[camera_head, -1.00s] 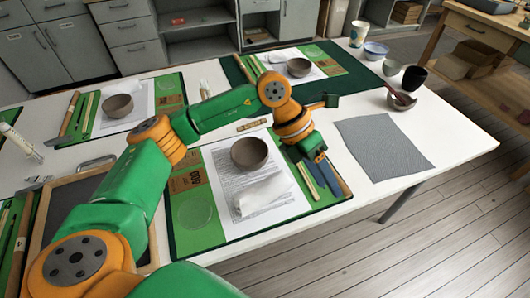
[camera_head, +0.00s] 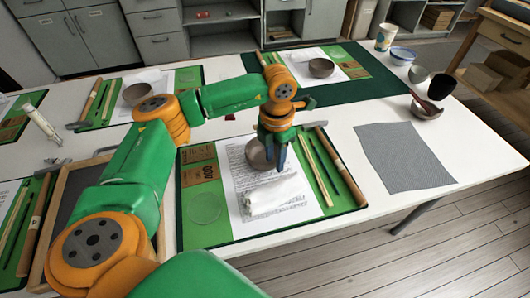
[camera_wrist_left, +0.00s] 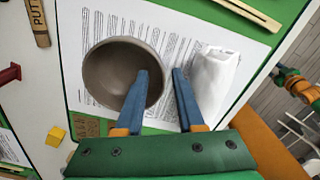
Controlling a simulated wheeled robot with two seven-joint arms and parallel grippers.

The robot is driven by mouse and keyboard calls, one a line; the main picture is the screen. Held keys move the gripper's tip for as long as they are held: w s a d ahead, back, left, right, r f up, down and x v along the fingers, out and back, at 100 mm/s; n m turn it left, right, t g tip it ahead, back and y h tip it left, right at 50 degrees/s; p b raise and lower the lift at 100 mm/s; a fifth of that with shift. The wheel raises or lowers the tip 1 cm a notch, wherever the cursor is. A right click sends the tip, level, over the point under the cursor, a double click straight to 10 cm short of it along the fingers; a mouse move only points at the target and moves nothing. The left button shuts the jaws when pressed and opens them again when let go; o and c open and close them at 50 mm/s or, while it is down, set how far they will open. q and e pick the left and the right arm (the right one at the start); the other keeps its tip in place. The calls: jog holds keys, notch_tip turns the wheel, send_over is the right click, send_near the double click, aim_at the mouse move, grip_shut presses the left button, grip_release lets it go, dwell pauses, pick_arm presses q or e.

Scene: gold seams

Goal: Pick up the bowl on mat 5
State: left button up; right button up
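A grey-brown bowl (camera_head: 256,156) sits on a printed white sheet on the nearest green mat (camera_head: 206,232); no mat number is readable. My left gripper (camera_head: 278,157) is over the bowl's right side and hides part of it in the head view. In the left wrist view the bowl (camera_wrist_left: 108,75) is left of centre. The blue fingers of the left gripper (camera_wrist_left: 162,72) are apart, one overlapping the bowl's right rim, the other between bowl and white cloth (camera_wrist_left: 214,82). Contact cannot be told. A part of my right arm (camera_wrist_left: 302,88) shows at the right edge; its finger state is unclear.
Wooden tools (camera_head: 340,166) lie on the mat's right side. A grey textured mat (camera_head: 405,157) lies further right, with a dark bowl holding a tool (camera_head: 425,108) behind it. Other mats carry bowls (camera_head: 321,68) (camera_head: 137,94). A framed board (camera_head: 68,205) is at left.

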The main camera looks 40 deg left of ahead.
pick_arm(q)
grip_shut()
